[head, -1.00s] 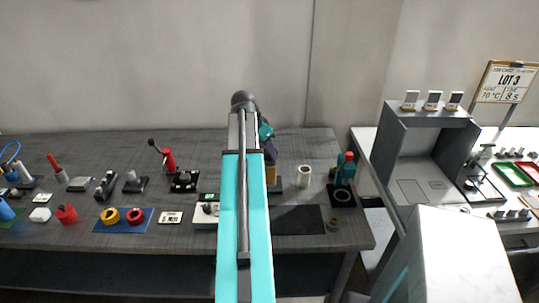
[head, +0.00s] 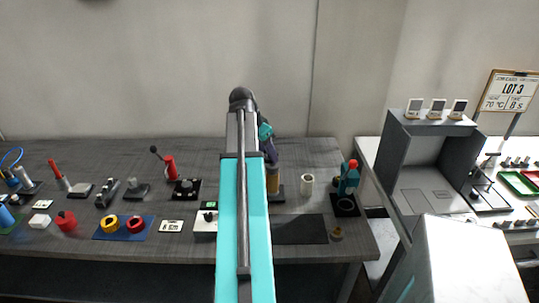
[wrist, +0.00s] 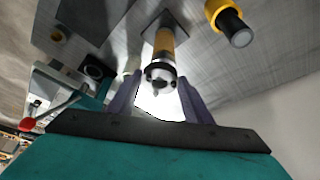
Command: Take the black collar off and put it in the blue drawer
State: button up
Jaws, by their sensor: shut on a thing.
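The black collar (wrist: 160,71) sits around the end of an amber post (wrist: 164,43) in the wrist view. My gripper (wrist: 160,80) has its two purple-grey fingers on either side of the collar, shut on it. The collar is still around the post. In the head view the amber post (head: 273,180) stands upright on a dark base, with my gripper (head: 269,156) at its top. The collar cannot be made out there, and my arm covers part of that area. I see no blue drawer in either view.
A black mat (head: 299,229) lies in front. Several small devices and a blue mat (head: 148,229) with yellow and red rings lie to the left.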

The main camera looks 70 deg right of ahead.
jog(key=w+a+r+b, duration=0.1)
jog(key=w+a+b, duration=0.2)
jog(key=a, duration=1)
jog(key=shift+w+a+r, duration=0.15)
jog(key=shift+a, duration=0.25)
jog(key=shift+r, duration=0.15)
jog(key=shift+r+p, duration=0.3)
jog(key=shift+p, duration=0.3)
jog(key=shift+w, duration=0.1)
